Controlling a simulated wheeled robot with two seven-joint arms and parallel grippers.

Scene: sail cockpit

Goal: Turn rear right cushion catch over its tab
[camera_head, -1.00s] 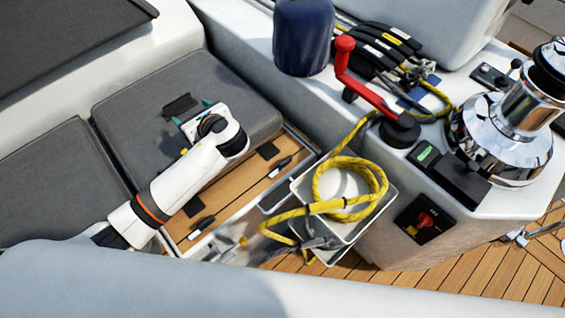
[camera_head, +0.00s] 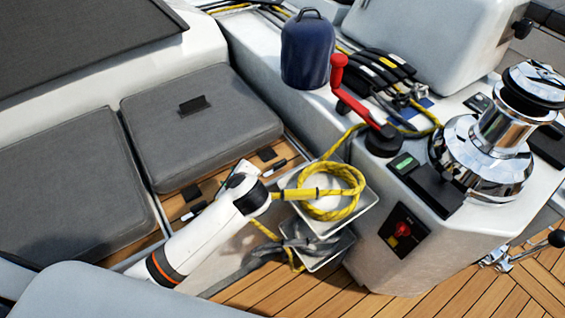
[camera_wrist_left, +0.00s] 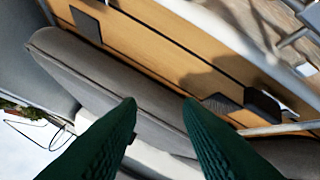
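The right grey seat cushion (camera_head: 200,135) lies on a wooden slatted base. Two small black catches, a right one (camera_head: 275,168) and a left one (camera_head: 193,210), lie on the slats along its near edge. A dark square tab sits by each, a right tab (camera_head: 267,154) and a left tab (camera_head: 191,192). I cannot tell whether either catch overlaps its tab. My left gripper (camera_wrist_left: 160,103) is open and empty, its green fingers apart over the cushion edge (camera_wrist_left: 110,85) in the wrist view. In the head view its fingers are hidden. My right gripper is not in view.
A white bin (camera_head: 372,208) with coiled yellow rope (camera_head: 325,205) stands close right of my left wrist. A red winch handle (camera_head: 338,75), a chrome winch (camera_head: 490,145) and a navy cover (camera_head: 305,50) stand beyond. Another grey cushion (camera_head: 70,190) lies left.

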